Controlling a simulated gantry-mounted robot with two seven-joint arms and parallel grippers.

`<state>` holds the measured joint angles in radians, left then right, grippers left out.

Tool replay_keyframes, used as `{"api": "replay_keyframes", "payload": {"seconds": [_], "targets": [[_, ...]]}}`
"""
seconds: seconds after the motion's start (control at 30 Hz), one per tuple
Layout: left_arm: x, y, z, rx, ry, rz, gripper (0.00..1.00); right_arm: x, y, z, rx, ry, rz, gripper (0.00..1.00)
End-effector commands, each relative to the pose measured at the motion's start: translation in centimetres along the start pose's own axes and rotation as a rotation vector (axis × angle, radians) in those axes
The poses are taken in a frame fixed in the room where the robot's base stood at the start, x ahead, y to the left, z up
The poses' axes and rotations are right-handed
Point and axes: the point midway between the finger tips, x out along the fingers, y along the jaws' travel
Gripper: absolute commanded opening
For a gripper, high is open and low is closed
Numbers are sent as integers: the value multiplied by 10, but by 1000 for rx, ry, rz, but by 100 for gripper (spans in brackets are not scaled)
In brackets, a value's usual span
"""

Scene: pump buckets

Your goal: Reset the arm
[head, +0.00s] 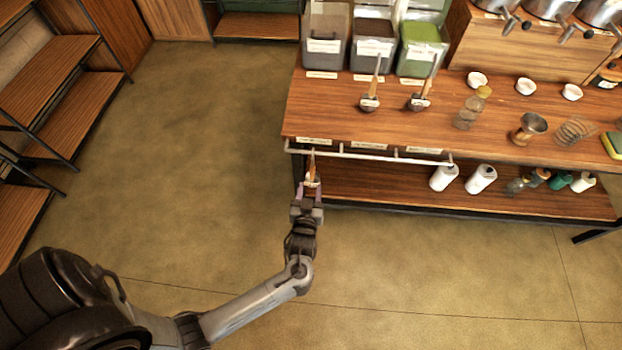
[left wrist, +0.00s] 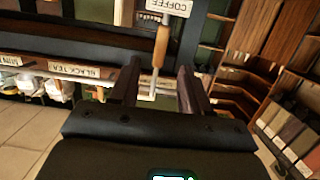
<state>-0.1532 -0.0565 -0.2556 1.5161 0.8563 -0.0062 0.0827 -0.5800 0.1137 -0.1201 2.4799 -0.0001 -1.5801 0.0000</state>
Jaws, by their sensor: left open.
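My left gripper (head: 308,192) is in front of the left end of the counter's front rail, pointing at the counter. Its two fingers stand apart and are open. A wooden-handled tool (head: 312,172) with a small tag is at the rail just beyond the fingertips. In the left wrist view the tool's wooden handle (left wrist: 161,46) shows between the lines of the two fingers (left wrist: 158,88), with a "COFFEE" label (left wrist: 168,5) above it. I cannot tell whether the fingers touch the tool. My right gripper is not in view.
Open floor (head: 200,150) lies left of the counter, with shelves (head: 60,100) beyond.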

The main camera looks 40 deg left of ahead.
Motion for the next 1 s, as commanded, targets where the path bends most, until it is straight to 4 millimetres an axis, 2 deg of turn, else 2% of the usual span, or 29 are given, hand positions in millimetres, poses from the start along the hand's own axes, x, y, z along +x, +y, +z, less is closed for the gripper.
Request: {"api": "replay_keyframes", "payload": {"seconds": [0.03,0.2,0.43,0.53,0.6,0.67,0.77,0.87,1.0], "targets": [[-10,0,0,-1,-3,0,47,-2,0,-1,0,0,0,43],[-31,0,0,-1,-1,0,47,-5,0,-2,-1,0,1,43],[-45,-3,4,5,-7,-2,47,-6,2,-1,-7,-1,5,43],[-51,-14,16,29,-23,-6,47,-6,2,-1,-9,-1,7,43],[-56,-33,24,51,-30,-17,47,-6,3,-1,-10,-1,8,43],[-58,-48,15,50,-18,-6,47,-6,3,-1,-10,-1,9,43],[-61,-54,3,29,-80,63,47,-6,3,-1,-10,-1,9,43],[-71,-49,-8,24,-204,169,47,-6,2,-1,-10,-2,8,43],[-100,-34,-25,83,-399,334,47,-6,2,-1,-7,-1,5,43]]}}
